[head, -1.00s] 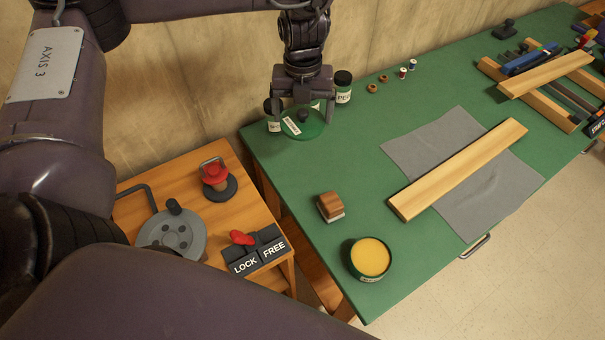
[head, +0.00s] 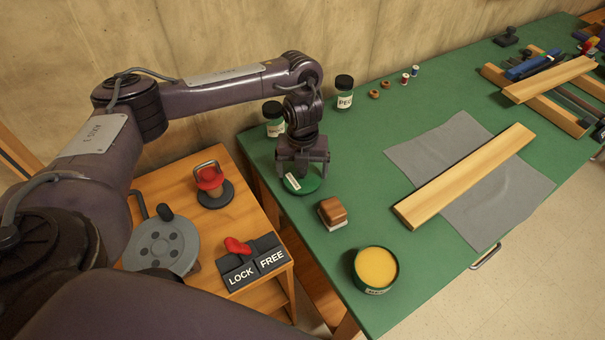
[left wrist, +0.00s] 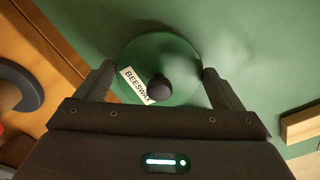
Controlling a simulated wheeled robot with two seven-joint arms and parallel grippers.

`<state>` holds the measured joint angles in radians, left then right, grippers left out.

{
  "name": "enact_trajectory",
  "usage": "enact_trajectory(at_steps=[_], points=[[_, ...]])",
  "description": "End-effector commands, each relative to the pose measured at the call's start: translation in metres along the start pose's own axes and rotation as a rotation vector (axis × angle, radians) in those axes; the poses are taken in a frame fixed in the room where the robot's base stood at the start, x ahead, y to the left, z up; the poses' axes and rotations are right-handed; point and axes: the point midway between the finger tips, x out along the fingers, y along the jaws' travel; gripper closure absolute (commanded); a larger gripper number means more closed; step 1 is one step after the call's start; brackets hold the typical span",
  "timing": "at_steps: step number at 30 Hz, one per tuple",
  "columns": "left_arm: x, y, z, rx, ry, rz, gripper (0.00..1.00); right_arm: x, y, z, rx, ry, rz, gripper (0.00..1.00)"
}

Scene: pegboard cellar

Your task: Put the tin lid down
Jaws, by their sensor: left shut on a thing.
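The tin lid (head: 297,187) is a green disc with a white label and a dark knob. It shows in the left wrist view (left wrist: 180,52), the label reading "BEESWAX" in part. My left gripper (head: 303,175) is shut on the lid, one finger at each side of its rim, pointing down. The lid is low over the left part of the green bench; I cannot tell whether it touches the top. The open tin (head: 360,279) of yellow wax stands near the bench's front edge, right of and nearer than the lid. My right gripper is not in view.
A wooden block brush (head: 333,211) lies between lid and tin. Two jars (head: 345,100) (head: 273,125) stand behind. A plank (head: 465,175) lies on grey cloth (head: 440,135). A side table (head: 190,195) with a LOCK/FREE switch (head: 252,262) adjoins at left.

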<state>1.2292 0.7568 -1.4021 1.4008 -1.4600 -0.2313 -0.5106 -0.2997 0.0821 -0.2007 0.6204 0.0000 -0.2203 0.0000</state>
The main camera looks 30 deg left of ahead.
Motion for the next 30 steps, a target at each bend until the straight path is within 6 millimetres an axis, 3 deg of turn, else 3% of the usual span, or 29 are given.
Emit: enact_trajectory(at_steps=[3,14,15,18,25,30], points=[[0.012,0.0,0.0,-0.002,0.0,0.0,0.33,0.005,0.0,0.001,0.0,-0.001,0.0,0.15],[0.015,0.0,0.0,-0.001,0.0,0.0,0.33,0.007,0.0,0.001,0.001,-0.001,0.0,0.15],[0.015,0.0,0.0,-0.001,0.0,0.0,0.1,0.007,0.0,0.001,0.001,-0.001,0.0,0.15],[0.014,0.0,0.0,-0.001,0.0,0.0,0.0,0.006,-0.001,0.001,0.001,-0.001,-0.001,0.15],[0.012,0.0,0.0,-0.001,-0.001,-0.001,0.0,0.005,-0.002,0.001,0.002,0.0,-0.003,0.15],[-0.01,-0.001,0.002,0.002,-0.005,-0.002,0.0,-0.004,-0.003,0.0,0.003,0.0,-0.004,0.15]])
